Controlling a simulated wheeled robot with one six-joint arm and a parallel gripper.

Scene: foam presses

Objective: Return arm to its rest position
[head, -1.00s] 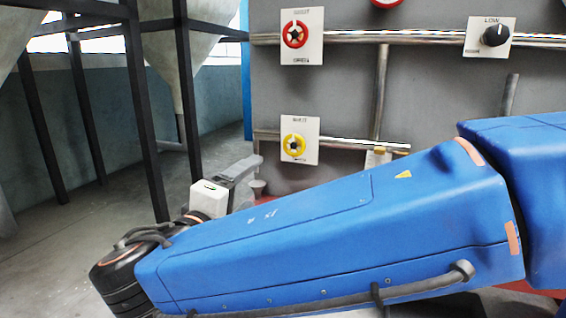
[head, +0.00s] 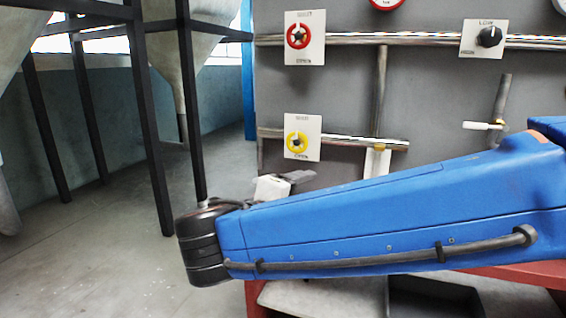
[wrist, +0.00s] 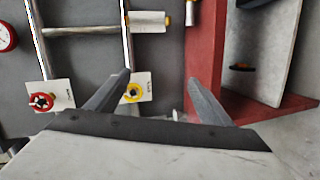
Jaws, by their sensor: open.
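My blue arm crosses the head view from the right edge to the lower middle. Its black wrist joint is at the left end, and only part of my gripper (head: 290,178) shows behind the arm. In the wrist view my gripper (wrist: 158,82) has its two dark fingers apart with nothing between them. Past the fingers are a yellow valve knob (wrist: 134,92) and a red valve knob (wrist: 41,101) on white plates, both apart from the gripper as far as I can tell.
A grey panel (head: 330,85) carries pipes, a red knob (head: 298,36), a yellow knob (head: 297,143) and a black dial (head: 489,37). A red frame (wrist: 205,60) stands right in the wrist view. Black posts (head: 148,120) stand left. The floor (head: 100,250) at left is clear.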

